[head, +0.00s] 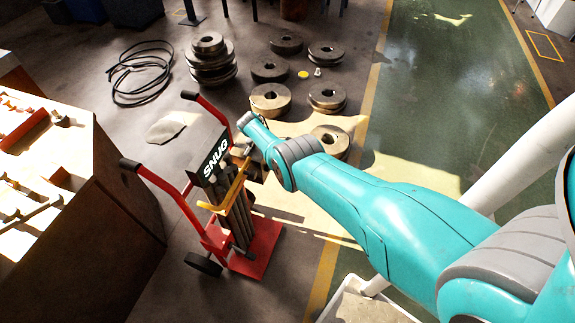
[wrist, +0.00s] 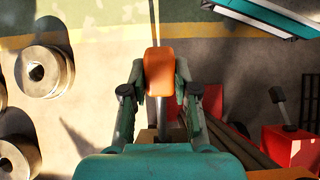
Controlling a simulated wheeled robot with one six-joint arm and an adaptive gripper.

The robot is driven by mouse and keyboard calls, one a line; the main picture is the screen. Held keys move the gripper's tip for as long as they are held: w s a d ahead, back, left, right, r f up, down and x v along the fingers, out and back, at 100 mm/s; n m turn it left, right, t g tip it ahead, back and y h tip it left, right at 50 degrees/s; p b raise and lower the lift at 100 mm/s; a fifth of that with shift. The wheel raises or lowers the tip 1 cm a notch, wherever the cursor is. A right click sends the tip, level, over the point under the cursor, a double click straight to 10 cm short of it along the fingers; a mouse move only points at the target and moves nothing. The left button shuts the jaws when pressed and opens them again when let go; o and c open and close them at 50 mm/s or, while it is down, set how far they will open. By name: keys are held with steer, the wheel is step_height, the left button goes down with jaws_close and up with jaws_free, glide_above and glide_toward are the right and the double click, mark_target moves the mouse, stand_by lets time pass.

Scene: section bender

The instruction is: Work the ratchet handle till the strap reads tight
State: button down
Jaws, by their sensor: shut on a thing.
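A red hand truck (head: 190,200) stands upright on the floor in the head view, with a bundle of dark bars (head: 239,222) on it. A yellow strap (head: 214,208) crosses the bars. A dark sign (head: 214,158) at the top reads "SNUG". My gripper (head: 250,150) is at the upper right of the truck, just beside the sign. In the wrist view my gripper (wrist: 160,82) has its fingers on both sides of the orange grip of the ratchet handle (wrist: 159,62) and is shut on it. The ratchet body is largely hidden.
Several metal discs (head: 270,98) lie on the floor behind the truck, some stacked. A coiled black cable (head: 140,75) lies at the back left. A workbench with tools (head: 60,190) stands left of the truck. The green walkway (head: 465,90) is clear.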

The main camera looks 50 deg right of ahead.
steer(key=c, duration=0.9)
jaws_free()
steer(key=v, duration=0.7)
steer(key=shift+w+r, duration=0.2)
steer(key=shift+r, duration=0.05)
steer(key=shift+s, duration=0.1)
